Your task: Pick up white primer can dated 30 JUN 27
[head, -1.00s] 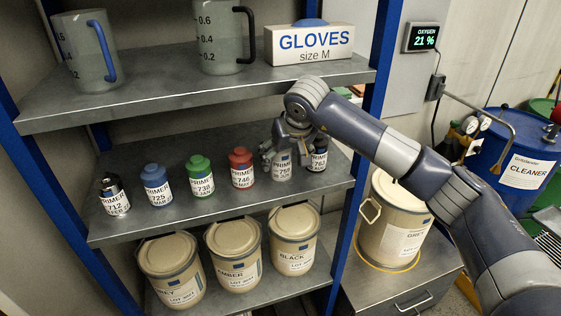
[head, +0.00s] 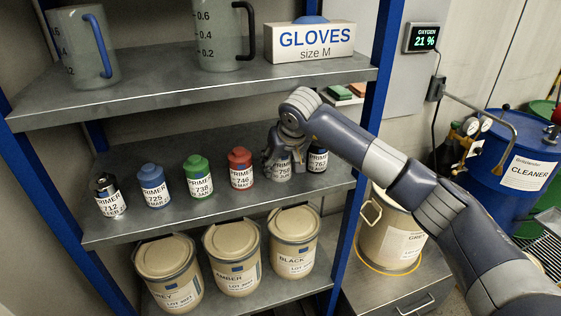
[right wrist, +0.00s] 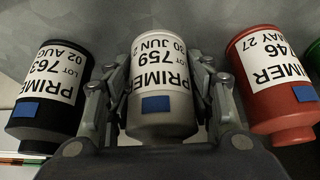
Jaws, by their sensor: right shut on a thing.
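The white primer can (right wrist: 165,85) reads lot 759 and 30 JUN 2, with the last digit hidden. It stands on the middle shelf, and its label shows partly in the head view (head: 284,172). My right gripper (head: 281,150) is around its upper part. In the right wrist view, the fingers of the right gripper (right wrist: 158,92) press on both sides of the can. No gap under the can is visible. My left gripper is not in view.
Close beside it stand a black can (right wrist: 47,95), lot 763, and a red can (right wrist: 272,85), lot 746. The upper shelf (head: 190,88) hangs above, with a gloves box (head: 310,43).

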